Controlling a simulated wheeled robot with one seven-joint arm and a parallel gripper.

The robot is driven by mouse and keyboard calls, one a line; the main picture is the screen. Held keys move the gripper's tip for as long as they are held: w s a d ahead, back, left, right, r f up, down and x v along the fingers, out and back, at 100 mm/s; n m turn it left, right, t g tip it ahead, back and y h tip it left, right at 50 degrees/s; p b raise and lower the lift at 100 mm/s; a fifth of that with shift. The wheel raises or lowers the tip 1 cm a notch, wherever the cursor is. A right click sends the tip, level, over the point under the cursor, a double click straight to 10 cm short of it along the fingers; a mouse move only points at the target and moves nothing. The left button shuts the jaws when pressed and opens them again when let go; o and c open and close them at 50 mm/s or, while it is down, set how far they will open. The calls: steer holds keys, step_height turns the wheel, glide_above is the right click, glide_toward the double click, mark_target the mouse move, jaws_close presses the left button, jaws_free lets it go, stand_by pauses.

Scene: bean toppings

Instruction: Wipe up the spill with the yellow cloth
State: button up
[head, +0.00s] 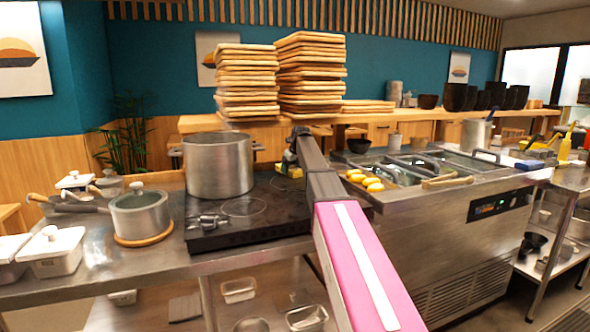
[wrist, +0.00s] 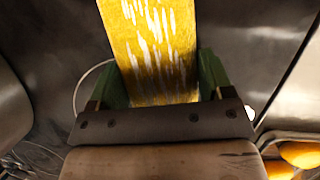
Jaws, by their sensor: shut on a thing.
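The yellow cloth (wrist: 150,35) has white streaks and fills the upper middle of the wrist view. My gripper (wrist: 162,88) is shut on it, with a green finger on each side. The cloth extends out past the fingertips. I cannot make out the spill in either view.
A covered saucepan (head: 140,215) stands left of the cooktop. To the right is a steel counter with yellow fruit (head: 374,185) and inset pans. Tall stacks of wooden boards (head: 311,75) stand on the shelf behind. White lidded tubs (head: 53,252) sit at the left.

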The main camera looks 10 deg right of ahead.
steer(key=shift+a+r, duration=0.1)
steer(key=shift+a, duration=0.05)
steer(key=shift+r, duration=3.95)
steer(key=s+d, duration=0.2)
steer(key=s+d+f, duration=0.1)
steer(key=s+d, duration=0.1)
steer(key=d, duration=0.1)
steer(key=s+d, duration=0.2)
steer(key=s, duration=0.1)
steer(key=shift+d+f, duration=0.15)
steer(key=shift+d, duration=0.2)
steer(key=shift+w+f, duration=0.1)
steer(key=shift+f, duration=2.8)
steer(key=shift+f, duration=0.5)
steer(key=shift+d, duration=0.1)
steer(key=shift+w+d, duration=0.2)
steer(key=shift+d, duration=0.75)
steer(key=shift+w+d, duration=0.2)
steer(key=shift+d, duration=0.75)
